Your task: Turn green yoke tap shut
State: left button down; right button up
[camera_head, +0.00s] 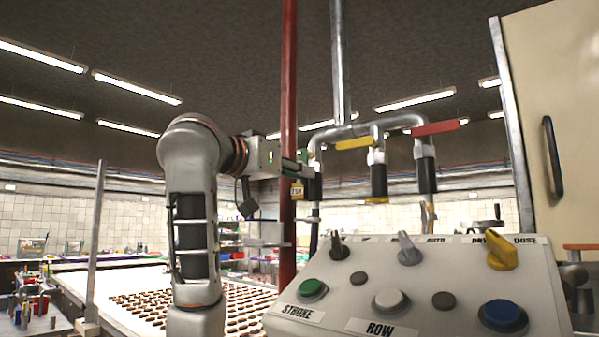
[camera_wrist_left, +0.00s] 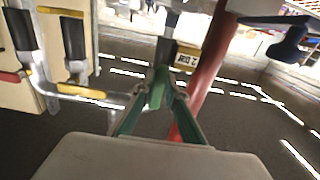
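The green yoke tap (camera_wrist_left: 157,89) shows in the left wrist view as a short green handle at the end of the metal manifold, between my fingertips. In the head view its place is mostly hidden by my left gripper (camera_head: 303,165), which reaches it from the left. In the left wrist view the fingers of my left gripper (camera_wrist_left: 159,80) converge and appear closed on the green handle. A yellow tag (camera_head: 297,190) with lettering hangs beside it. My right gripper is in neither view.
A yellow handle (camera_head: 355,143) and a red handle (camera_head: 435,128) sit on the same manifold pipe (camera_head: 352,131), to the right. A red post (camera_head: 288,110) stands close by my gripper. A control panel (camera_head: 345,300) fills the lower right, with a tall cream cabinet (camera_head: 560,100) behind.

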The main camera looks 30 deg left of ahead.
pick_arm(q)
jog(key=shift+a+m, duration=0.15)
jog(key=shift+m, duration=0.15)
jog(key=shift+w+a+r+m+p, duration=0.15)
jog(key=shift+a+r+m, duration=0.55)
jog(key=shift+m, duration=2.2)
jog(key=shift+s+a+r+m+p, duration=0.15)
jog(key=shift+a+r+m, duration=0.55)
jog(key=shift+m, duration=2.2)
jog(key=shift+w+a+r+m+p, duration=0.2)
jog(key=shift+a+r+m, duration=0.5)
jog(key=shift+m, duration=2.2)
jog(key=shift+d+r, duration=0.1)
jog(key=shift+d, duration=0.05)
jog(key=c, duration=2)
grip_release()
jog(key=shift+c, duration=0.2)
jog(key=s, duration=1.2)
jog(key=shift+a, duration=0.45)
